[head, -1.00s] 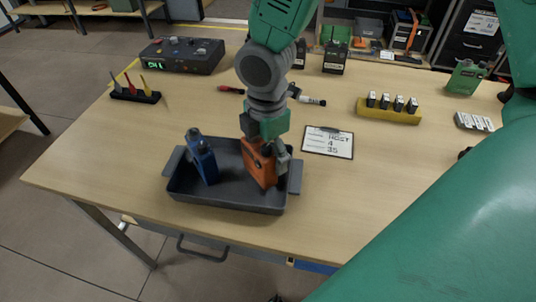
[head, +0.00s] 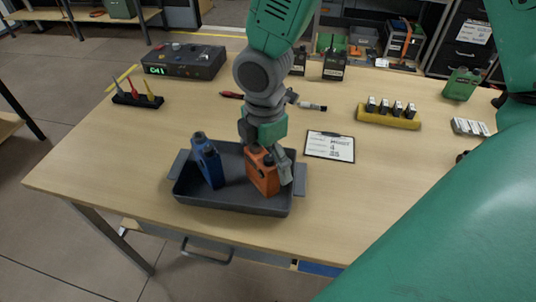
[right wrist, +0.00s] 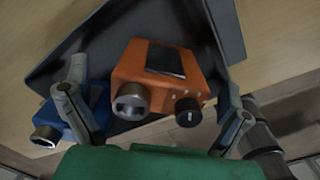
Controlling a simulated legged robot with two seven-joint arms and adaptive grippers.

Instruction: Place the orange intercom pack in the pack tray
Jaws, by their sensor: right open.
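The orange intercom pack (head: 262,172) stands in the right half of the dark grey pack tray (head: 232,207). The blue pack (head: 207,162) stands in the left half of the same tray. My right gripper (head: 268,160) is over the orange pack and partly hides it. In the right wrist view the orange pack (right wrist: 165,80) lies between the two spread fingers of my right gripper (right wrist: 155,115), with a gap on each side. The left finger is close to the blue pack (right wrist: 85,110); I cannot tell if they touch. My left gripper does not show.
A clipboard (head: 330,146) lies right of the tray. A yellow battery holder (head: 388,118), a green pack (head: 461,84) and a white strip (head: 469,127) are farther right. A control box (head: 184,62) and a screwdriver rack (head: 137,98) stand at the back left. The front right tabletop is clear.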

